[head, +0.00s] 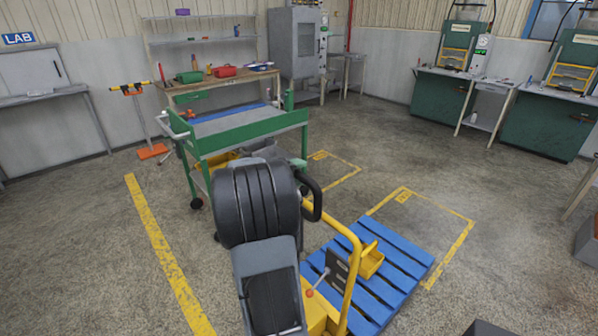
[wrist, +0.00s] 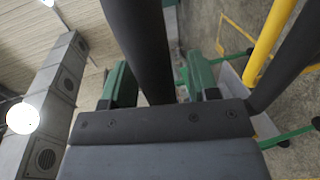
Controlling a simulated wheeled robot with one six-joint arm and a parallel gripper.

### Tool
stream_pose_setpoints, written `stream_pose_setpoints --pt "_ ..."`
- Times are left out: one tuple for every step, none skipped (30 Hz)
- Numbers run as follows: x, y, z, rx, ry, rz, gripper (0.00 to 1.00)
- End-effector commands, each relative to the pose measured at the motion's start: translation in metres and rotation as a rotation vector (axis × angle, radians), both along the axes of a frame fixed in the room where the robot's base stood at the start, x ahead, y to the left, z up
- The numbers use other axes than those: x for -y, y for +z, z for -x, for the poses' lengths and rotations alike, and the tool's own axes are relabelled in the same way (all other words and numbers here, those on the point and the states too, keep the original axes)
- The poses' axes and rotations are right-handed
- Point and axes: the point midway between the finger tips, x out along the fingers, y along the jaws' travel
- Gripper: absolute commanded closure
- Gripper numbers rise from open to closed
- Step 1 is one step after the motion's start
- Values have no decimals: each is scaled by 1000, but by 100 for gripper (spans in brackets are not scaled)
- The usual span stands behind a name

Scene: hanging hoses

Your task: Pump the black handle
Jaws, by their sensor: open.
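The black handle (head: 316,198) is a rounded loop atop the yellow column (head: 350,280) of a pallet jack in the head view. My dark arm covers part of it. In the wrist view, a black bar of the handle (wrist: 140,40) runs between the two fingers of my gripper (wrist: 162,80), nearer the left finger. The gripper is open, with a gap between the bar and the right finger; contact on the left cannot be told. A second black bar (wrist: 290,62) and the yellow column (wrist: 268,42) show at the right.
A green cart (head: 245,132) stands just behind. A workbench (head: 215,82) and green machines (head: 540,125) line the back. The floor at left is clear.

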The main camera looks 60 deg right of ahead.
Motion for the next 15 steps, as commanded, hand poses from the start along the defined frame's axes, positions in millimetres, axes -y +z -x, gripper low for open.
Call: stream_pose_setpoints --pt "3 0 2 -1 -2 -1 45" --pt "4 -1 2 -1 -2 -1 45" --pt "6 -1 2 -1 -1 -1 45" --pt "6 -1 2 -1 0 -1 45" --pt "7 -2 3 -1 0 -1 45" --pt "7 -2 3 0 1 -1 45" --pt "7 -2 3 0 1 -1 45" --pt "7 -2 3 0 1 -1 45" --pt "7 -2 3 0 1 -1 45" --pt "7 -2 3 0 1 -1 45" --pt "7 -2 3 0 1 -1 45" --pt "7 -2 3 0 1 -1 45" --pt "7 -2 3 0 1 -1 45" --pt "7 -2 3 -1 0 -1 47" --pt "7 -2 3 -1 0 -1 51"
